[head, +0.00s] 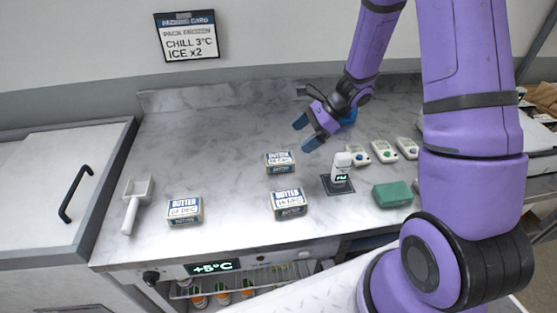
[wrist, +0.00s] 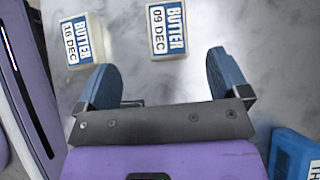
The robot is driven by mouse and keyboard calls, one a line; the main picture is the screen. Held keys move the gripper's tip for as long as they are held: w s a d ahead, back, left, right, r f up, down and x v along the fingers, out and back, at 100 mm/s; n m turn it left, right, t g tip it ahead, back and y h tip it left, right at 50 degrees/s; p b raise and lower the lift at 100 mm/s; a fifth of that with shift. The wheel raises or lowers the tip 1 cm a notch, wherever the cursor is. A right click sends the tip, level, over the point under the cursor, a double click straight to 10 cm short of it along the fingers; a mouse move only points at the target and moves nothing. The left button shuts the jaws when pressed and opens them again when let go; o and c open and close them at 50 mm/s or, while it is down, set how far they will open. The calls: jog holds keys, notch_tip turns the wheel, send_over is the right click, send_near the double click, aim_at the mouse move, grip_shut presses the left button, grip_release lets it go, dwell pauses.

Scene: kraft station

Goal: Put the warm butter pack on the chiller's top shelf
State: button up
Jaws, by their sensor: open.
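Three butter packs lie on the marble counter in the head view: one at the left (head: 185,211), one at the middle back (head: 280,163) and one at the middle front (head: 289,204). In the wrist view, one pack reads 09 DEC (wrist: 168,28) and another reads 16 DEC (wrist: 82,40). I cannot tell which is warm. My gripper (head: 306,132) is open and empty above the counter, behind the middle packs. In the wrist view its fingers (wrist: 160,76) are spread, with the packs beyond them. The chiller, with a +5°C display (head: 213,267), is under the counter; its shelf (head: 180,292) is partly visible.
A white scoop (head: 136,205) lies left, beside a handled lid (head: 50,190). Bottles (head: 221,297) stand in the chiller.

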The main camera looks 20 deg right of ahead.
aim_at(280, 158)
jog(key=shift+m, duration=0.3)
jog(key=x, duration=0.6)
jog(key=shift+w+d+f, duration=0.15)
jog(key=shift+d+f, duration=0.2)
jog(key=shift+d, duration=0.05)
jog(key=shift+d+f+x, duration=0.1)
jog(key=shift+d+x, duration=0.05)
jog(key=shift+x, duration=1.2)
jog(key=shift+d+f+x, duration=0.1)
jog(key=shift+f+x, duration=0.05)
jog(key=shift+x, duration=1.25)
jog(key=shift+w, duration=0.2)
jog(key=shift+r, duration=0.1)
jog(key=c, duration=1.2)
jog(key=shift+c, duration=0.2)
